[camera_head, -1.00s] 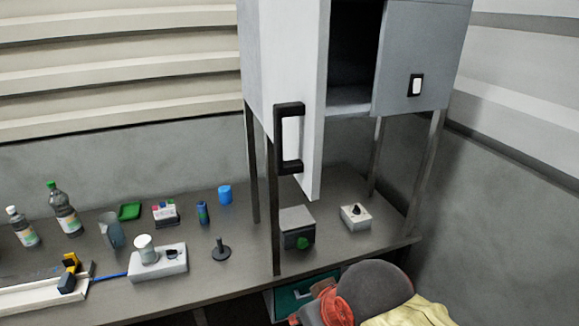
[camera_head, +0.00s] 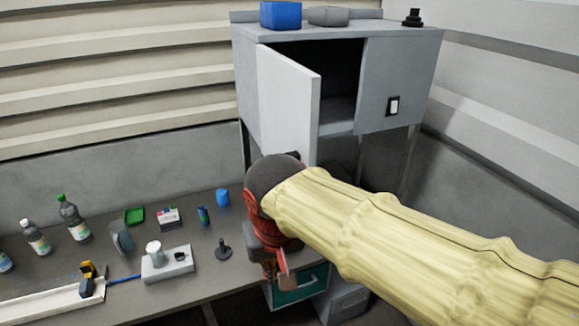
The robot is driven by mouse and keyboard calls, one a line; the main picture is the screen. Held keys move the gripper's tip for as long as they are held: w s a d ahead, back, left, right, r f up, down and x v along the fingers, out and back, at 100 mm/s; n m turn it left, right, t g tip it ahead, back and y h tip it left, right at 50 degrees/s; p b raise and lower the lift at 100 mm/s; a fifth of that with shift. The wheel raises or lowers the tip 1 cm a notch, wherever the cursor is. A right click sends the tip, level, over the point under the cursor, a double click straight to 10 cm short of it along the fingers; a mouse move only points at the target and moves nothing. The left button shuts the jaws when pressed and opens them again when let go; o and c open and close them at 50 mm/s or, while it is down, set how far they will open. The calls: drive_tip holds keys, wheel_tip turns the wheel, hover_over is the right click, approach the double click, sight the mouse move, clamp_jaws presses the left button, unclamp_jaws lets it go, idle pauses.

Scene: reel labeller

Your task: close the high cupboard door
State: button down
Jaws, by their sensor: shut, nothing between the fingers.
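The grey high cupboard (camera_head: 400,65) stands on legs above the bench. Its left door (camera_head: 288,95) is open, swung out toward me on its left side, and the dark inside shows beside it. A dark bit at the door's lower edge looks like the top of its handle (camera_head: 293,157); the rest is hidden behind my wrist. The right door (camera_head: 385,90) is shut, with a small black-and-white handle. My gripper (camera_head: 284,273) hangs below my red and dark wrist, in front of and below the open door. It is shut and empty, and appears apart from the door.
A blue box (camera_head: 281,15) and a grey box (camera_head: 331,16) sit on the cupboard top. The bench (camera_head: 190,285) holds bottles (camera_head: 75,220), a white device (camera_head: 167,263) and small items on the left. A teal drawer front (camera_head: 300,290) is under the bench, behind my gripper.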

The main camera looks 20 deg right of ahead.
drive_tip(key=w+a+r+m+g+h+p, duration=0.1)
drive_tip(key=w+r+m+g+h+p, duration=0.3)
drive_tip(key=r+m, duration=0.6)
drive_tip(key=w+a+r+m+t+p, duration=0.15)
drive_tip(key=r+m+p, duration=0.45)
drive_tip(key=r, duration=0.6)
drive_tip(key=d+f+m+p, duration=0.1)
drive_tip(key=d+f+p, duration=0.1)
drive_tip(key=d+f, duration=0.6)
drive_tip(key=shift+p+x, duration=0.4)
drive_tip(key=shift+x, duration=0.4)
drive_tip(key=shift+w+g, duration=0.15)
drive_tip(key=shift+g, duration=0.1)
